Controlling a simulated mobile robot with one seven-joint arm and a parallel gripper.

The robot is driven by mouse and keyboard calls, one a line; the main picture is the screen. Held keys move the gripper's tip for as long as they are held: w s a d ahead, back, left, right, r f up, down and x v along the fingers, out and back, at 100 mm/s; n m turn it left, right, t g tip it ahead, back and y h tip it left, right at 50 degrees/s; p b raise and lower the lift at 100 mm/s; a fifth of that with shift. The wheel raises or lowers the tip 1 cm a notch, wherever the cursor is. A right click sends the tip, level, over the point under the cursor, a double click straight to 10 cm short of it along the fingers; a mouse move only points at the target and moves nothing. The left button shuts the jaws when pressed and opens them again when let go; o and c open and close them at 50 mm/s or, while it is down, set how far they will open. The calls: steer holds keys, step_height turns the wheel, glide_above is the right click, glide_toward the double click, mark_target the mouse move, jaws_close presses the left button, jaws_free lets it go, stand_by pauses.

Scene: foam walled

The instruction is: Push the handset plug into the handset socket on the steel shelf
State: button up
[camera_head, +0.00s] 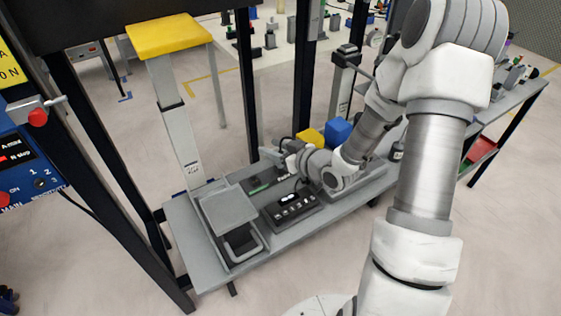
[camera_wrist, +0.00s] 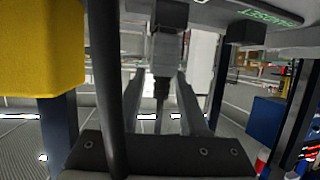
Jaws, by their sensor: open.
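In the wrist view, the handset plug (camera_wrist: 163,48) is a grey and black body with a dark ribbed cable end, between the fingers of my gripper (camera_wrist: 160,88). The fingers are apart, with a gap on each side of the plug. Its upper end meets a dark block (camera_wrist: 171,13), apparently the handset socket, by the grey shelf (camera_wrist: 215,14) with green lettering. I cannot tell how deep the plug sits. In the head view, my gripper (camera_head: 270,154) is over the back of the steel shelf (camera_head: 278,246); plug and socket are too small to make out there.
A flat scale-like platform (camera_head: 228,209) and a black button box (camera_head: 291,205) stand on the shelf. Yellow (camera_head: 310,137) and blue (camera_head: 337,131) blocks are behind my gripper. A dark post (camera_head: 247,85) rises nearby. A thick dark bar or cable (camera_wrist: 104,75) crosses the wrist view.

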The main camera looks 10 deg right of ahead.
jaws_close()
steer(key=shift+r, duration=0.15)
